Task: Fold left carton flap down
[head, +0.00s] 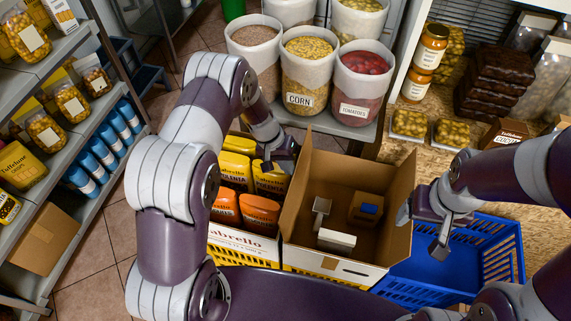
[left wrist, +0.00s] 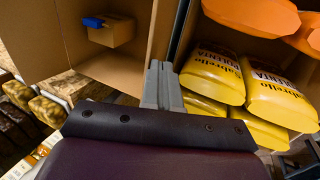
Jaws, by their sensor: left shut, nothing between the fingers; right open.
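The open brown carton (head: 345,263) stands in the middle of the head view. Its left flap (head: 296,188) stands up along the left side, and its right flap (head: 404,195) is also raised. My left gripper (head: 271,165) is shut and empty, just left of the left flap and over the yellow bags; I cannot tell if it touches the flap. In the left wrist view its closed fingers (left wrist: 163,85) point between the carton's cardboard wall and the bags. My right gripper (head: 424,230) is open beside the right flap, over the blue crate.
Inside the carton are a small box with a blue top (head: 366,209) and a white-topped item (head: 336,240). A crate of polenta bags (head: 232,171) adjoins it on the left. A blue crate (head: 495,250) lies right; sacks (head: 306,75) stand behind.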

